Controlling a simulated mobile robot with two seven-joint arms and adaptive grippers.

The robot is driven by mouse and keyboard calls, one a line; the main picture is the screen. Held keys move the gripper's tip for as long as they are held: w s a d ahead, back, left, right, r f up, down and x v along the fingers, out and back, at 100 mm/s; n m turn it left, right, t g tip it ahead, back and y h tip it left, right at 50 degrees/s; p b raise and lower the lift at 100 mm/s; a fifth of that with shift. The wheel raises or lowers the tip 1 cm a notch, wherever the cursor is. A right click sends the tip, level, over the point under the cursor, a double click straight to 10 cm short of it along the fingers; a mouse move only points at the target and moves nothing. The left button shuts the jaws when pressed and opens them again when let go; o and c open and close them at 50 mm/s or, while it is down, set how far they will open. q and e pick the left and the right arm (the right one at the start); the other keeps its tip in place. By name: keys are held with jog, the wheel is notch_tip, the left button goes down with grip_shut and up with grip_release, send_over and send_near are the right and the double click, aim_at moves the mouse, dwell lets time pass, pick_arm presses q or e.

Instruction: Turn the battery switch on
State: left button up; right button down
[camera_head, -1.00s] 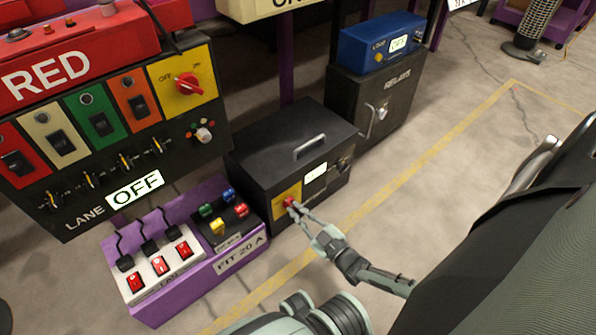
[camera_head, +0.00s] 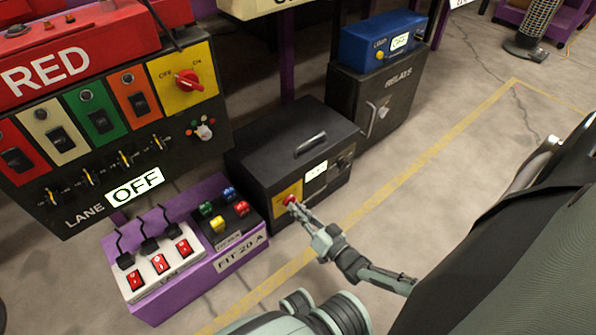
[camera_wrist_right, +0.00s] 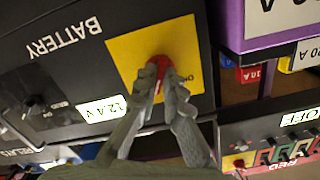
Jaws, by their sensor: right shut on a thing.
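The battery box (camera_head: 278,150) is a black case with a handle on its lid, standing on the floor in the middle of the head view. Its front carries a yellow plate with the red battery switch (camera_head: 290,200). In the right wrist view the word BATTERY, the yellow plate and the red switch knob (camera_wrist_right: 158,66) show close up. My right gripper (camera_head: 294,205) is shut on the red knob, with a fingertip on each side; it also shows in the wrist view (camera_wrist_right: 162,80). The fingers hide part of the knob. My left gripper is not in view.
A purple fuse stand (camera_head: 215,268) with red rocker switches and coloured fuses is left of the battery box. The lane panel (camera_head: 100,130) reads OFF. A blue box (camera_head: 380,40) sits on the black relays cabinet (camera_head: 375,100).

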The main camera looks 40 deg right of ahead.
jog(key=shift+m, duration=1.6)
jog(key=c, duration=1.6)
grip_release()
jog(key=shift+c, duration=0.2)
jog(key=shift+s, duration=0.1)
jog(key=s, duration=1.1)
jog(key=shift+s+d, duration=0.4)
jog(key=shift+d, duration=0.05)
